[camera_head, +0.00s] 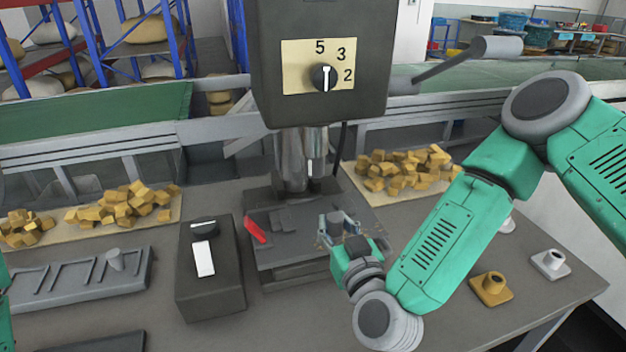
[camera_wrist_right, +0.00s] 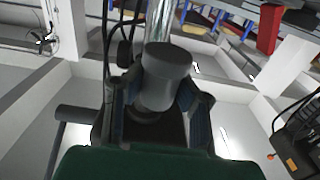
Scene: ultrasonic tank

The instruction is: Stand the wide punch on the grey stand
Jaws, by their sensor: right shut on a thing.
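My right gripper (camera_head: 338,236) is shut on a dark grey, thick cylinder, which looks like the wide punch (camera_head: 336,219), above the right side of the press bed. In the right wrist view the punch (camera_wrist_right: 166,78) stands between the two fingers (camera_wrist_right: 160,112), its lower end hidden by the gripper. My left gripper is out of view.
A brass-coloured stand (camera_head: 490,288) sits left of the grey one. The press head (camera_head: 318,60) and column stand behind the gripper. A red-handled part (camera_head: 254,229) lies on the bed. A switch box (camera_head: 209,270) and a slotted rack (camera_head: 80,283) are at left.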

